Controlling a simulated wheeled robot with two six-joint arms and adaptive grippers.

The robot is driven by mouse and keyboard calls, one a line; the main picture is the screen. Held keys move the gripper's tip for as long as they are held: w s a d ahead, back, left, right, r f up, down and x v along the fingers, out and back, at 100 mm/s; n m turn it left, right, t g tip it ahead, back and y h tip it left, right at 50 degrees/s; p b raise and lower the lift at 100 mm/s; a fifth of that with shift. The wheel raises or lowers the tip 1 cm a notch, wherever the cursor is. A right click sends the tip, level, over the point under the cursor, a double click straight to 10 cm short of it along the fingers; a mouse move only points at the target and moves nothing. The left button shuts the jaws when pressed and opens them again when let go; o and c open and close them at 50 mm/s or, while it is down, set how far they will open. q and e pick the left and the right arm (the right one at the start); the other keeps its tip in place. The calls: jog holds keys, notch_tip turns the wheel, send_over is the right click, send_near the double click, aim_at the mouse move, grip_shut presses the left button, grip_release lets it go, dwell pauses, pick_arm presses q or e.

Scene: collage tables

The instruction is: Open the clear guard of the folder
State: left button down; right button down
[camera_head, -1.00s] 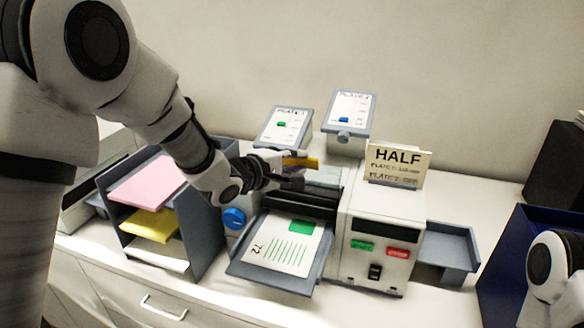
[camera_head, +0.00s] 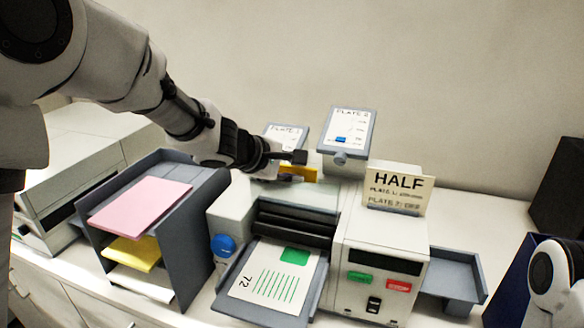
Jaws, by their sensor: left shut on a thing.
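The folder (camera_head: 384,235) is a white machine with dark rollers (camera_head: 292,224) in its middle. The clear guard (camera_head: 318,195) shows as a pale, see-through panel behind the rollers, partly covered by my arm. Its yellow handle (camera_head: 305,173) is at its upper edge. My left gripper (camera_head: 292,166) reaches in from the left and is shut on the yellow handle. The fingers partly hide the handle. The guard's exact tilt is hard to tell. My right gripper is out of sight; only a white part of that arm shows at the lower right.
A sheet marked 72 (camera_head: 272,275) lies on the front tray. A rack (camera_head: 195,230) with pink, yellow and white paper stands left. A HALF sign (camera_head: 398,186) stands on top. Plate 2 (camera_head: 347,130) is behind; another plate (camera_head: 284,136) is partly hidden. An output tray (camera_head: 453,270) is right.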

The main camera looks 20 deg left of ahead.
pick_arm(q)
jog(key=shift+s+f, duration=0.15)
jog(key=shift+f, duration=0.45)
jog(key=c, duration=1.3)
grip_release()
jog(key=shift+c, duration=0.2)
jog(key=shift+o, duration=0.5)
jog(key=shift+w+d+f, duration=0.2)
jog(key=shift+w, duration=0.6)
jog(key=v, duration=0.7)
jog(key=shift+r, duration=0.2)
